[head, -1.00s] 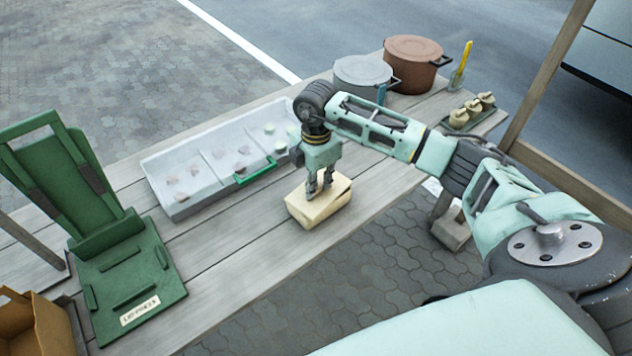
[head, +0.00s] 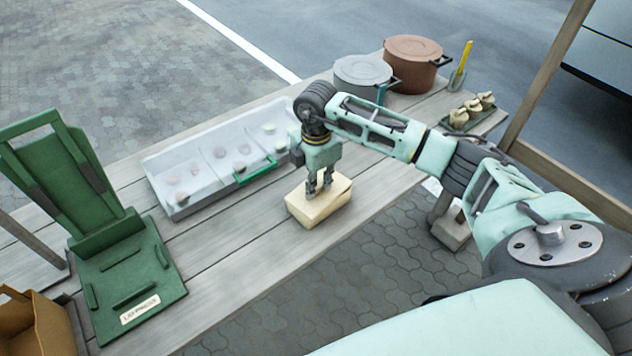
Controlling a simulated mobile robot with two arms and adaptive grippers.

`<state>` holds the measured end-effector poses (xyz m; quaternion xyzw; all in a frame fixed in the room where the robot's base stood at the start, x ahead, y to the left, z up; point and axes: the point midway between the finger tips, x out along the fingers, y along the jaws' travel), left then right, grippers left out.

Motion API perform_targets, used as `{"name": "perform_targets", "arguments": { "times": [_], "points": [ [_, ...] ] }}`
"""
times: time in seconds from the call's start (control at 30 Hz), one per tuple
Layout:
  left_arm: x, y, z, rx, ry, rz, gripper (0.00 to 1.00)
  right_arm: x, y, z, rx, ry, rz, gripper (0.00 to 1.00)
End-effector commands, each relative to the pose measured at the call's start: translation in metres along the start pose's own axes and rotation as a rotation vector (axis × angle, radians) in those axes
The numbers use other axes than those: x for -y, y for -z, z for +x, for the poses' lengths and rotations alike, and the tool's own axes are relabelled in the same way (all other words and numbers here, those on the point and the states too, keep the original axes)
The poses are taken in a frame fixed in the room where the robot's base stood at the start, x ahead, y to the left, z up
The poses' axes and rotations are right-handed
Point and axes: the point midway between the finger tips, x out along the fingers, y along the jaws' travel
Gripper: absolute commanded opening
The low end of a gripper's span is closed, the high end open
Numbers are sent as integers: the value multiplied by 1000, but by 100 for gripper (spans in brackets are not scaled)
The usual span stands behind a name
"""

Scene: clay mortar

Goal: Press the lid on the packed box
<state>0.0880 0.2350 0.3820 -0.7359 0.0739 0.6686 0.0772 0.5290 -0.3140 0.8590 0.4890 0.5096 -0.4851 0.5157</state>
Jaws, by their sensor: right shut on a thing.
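A pale yellow box (head: 318,204) sits on the wooden table near its front edge, with a light top surface. My right gripper (head: 318,188) points straight down onto the middle of the box's top. Its fingers are close together and touch the top or something small on it; the exact contact is too small to tell. Whether the top is a separate lid, fully seated, cannot be made out.
A white compartment tray (head: 180,208) with small pieces and a green handle stands behind the box. A green stand (head: 130,280) is at left, beside a cardboard box (head: 38,325). A grey pot (head: 362,72), a brown pot (head: 414,60) and a small tray (head: 488,122) stand at the far right.

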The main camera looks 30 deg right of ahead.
Motion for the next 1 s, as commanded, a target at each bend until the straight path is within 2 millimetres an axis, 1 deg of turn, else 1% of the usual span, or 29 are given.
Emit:
{"name": "perform_targets", "arguments": {
  "times": [0.03, 0.07, 0.1, 0.3, 0.57, 0.67, 0.8, 1.0],
  "points": [
    [0, 0, 1, 0, 0, 0, 16, 6, 2, 8, 0, 18, -4, 0],
    [0, 0, 1, 0, 0, 0, 16, 6, 2, 8, 0, 18, -4, 0],
    [0, 0, 1, 0, 0, 0, 16, 6, 2, 8, 0, 19, -4, 11],
    [0, 0, 1, 0, 0, 0, 16, 4, 1, 6, 0, 14, -2, 29],
    [0, 0, 0, 1, 0, 0, 16, 3, 1, 4, 0, 10, -2, 30],
    [0, -1, 0, 1, 0, 1, 16, 3, 0, 4, 0, 8, -1, 37],
    [0, -1, 0, 1, 0, 1, 16, 2, 0, 3, 0, 7, -1, 49],
    [0, -1, 0, 1, 0, 1, 16, 2, 0, 3, 0, 7, -1, 49]
  ]
}}
